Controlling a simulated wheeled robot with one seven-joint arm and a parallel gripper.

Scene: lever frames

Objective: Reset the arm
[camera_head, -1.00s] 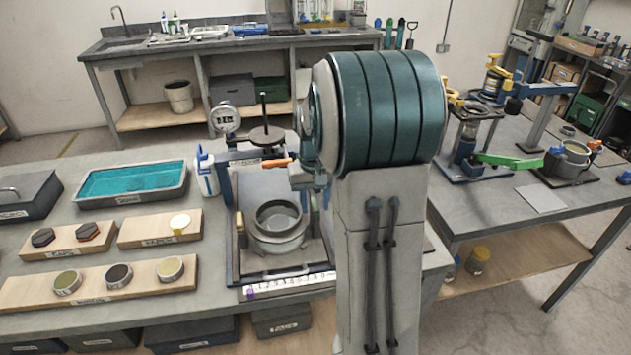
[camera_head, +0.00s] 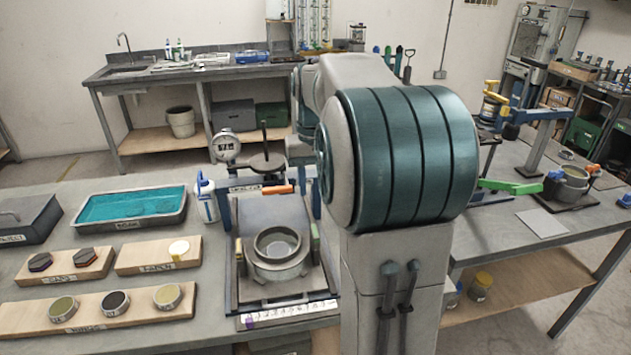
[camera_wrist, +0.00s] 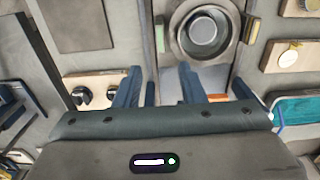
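The lever frame (camera_head: 229,215) stands on the near bench with blue posts, a dial gauge (camera_head: 226,147), a dark disc on a rod (camera_head: 266,163) and an orange handle (camera_head: 278,189). A grey round cup (camera_head: 278,243) sits on its base, and also shows at the top of the wrist view (camera_wrist: 203,32). My gripper (camera_wrist: 159,75) shows in the wrist view as two blue fingers, spread apart with nothing held between them. In the head view my arm hides the gripper and part of the frame's right side.
A teal-filled tray (camera_head: 130,208) and wooden racks (camera_head: 158,256) with small pieces and round pots lie to the left. A second bench at right holds a frame with a green lever (camera_head: 510,187). A back bench (camera_head: 205,68) stands along the wall.

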